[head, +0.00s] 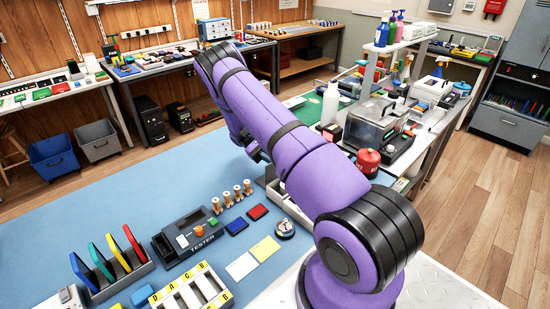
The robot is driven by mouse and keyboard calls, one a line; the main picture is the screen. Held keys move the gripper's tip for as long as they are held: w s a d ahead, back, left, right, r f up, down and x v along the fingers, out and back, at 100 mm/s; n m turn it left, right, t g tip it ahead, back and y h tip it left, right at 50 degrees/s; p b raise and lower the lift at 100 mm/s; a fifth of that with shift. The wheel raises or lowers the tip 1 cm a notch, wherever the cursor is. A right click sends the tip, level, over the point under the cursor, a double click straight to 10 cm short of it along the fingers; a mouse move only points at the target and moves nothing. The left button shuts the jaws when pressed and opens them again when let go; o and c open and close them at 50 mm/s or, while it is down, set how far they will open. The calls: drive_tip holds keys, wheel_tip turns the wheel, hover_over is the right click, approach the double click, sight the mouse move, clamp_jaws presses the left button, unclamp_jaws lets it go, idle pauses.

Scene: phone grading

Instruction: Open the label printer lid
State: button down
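No label printer is clearly marked in view. A grey box with a dark, see-through top (378,124) stands on the bench right of my arm and may be it; its top looks down. My arm partly covers the area in front of it. My purple arm rises from the lower right and bends down at the far left. Dark parts near its far end (256,153) show beside the upper arm, above the blue table. The fingers are hidden behind the arm, so I cannot tell whether they are open or touching anything.
The blue table (120,195) holds a tester (190,236), a rack with coloured panels (121,268), a lettered white tray (191,290) and small cards. The table's far left is clear.

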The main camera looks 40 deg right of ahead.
drive_tip(key=shift+w+f+g, duration=0.3)
drive_tip(key=shift+w+g, duration=0.1)
drive_tip(key=shift+g, duration=0.3)
drive_tip(key=c, duration=1)
unclamp_jaws()
drive_tip(key=s+a+r, duration=0.1)
drive_tip(key=s+a, duration=0.1)
drive_tip(key=s, duration=0.3)
drive_tip(key=s+a+r, duration=0.2)
drive_tip(key=s, duration=0.2)
drive_tip(key=s+a+r, duration=0.2)
drive_tip(key=s, duration=0.3)
drive_tip(key=shift+s+a, duration=0.1)
drive_tip(key=shift+s, duration=0.25)
